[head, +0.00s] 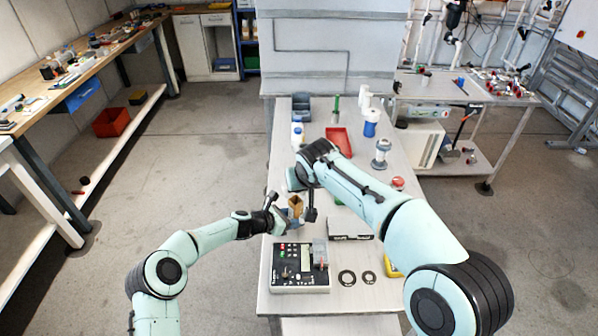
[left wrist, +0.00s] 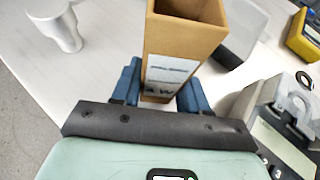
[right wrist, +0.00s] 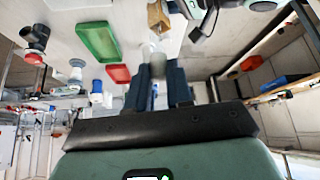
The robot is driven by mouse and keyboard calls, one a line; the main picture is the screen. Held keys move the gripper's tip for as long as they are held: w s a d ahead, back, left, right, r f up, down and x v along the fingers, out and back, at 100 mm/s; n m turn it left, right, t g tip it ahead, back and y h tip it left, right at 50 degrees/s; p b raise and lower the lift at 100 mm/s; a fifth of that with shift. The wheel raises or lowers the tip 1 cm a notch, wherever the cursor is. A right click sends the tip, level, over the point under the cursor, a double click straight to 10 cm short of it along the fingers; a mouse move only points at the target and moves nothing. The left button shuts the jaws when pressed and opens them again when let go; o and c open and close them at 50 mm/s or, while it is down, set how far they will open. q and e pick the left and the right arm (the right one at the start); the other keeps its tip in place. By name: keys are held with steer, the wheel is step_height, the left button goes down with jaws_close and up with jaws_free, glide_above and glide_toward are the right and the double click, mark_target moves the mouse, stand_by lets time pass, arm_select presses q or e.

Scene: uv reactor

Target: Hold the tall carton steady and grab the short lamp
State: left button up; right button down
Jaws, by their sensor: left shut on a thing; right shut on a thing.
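The tall carton (head: 296,203) is a brown open-topped box with a white label. It stands upright near the table's left edge in the head view and also shows in the left wrist view (left wrist: 181,42). My left gripper (left wrist: 160,88) is shut on the carton, a blue finger on each side. My right gripper (right wrist: 160,85) is shut on a pale, partly see-through thing, apparently the short lamp (right wrist: 150,56). The lamp seems to be the pale cylinder (left wrist: 61,28) beside the carton in the left wrist view. My right arm hides it in the head view.
A red tray (head: 338,142), a green tray (right wrist: 98,41) and several bottles stand farther back. My right arm crosses above the table's middle.

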steer(key=s+d, duration=0.1)
steer(key=s, duration=0.8)
steer(key=shift+d, duration=0.4)
arm_select(q)
steer(key=o, duration=0.9)
steer(key=v, duration=1.2)
steer(key=shift+s, duration=0.1)
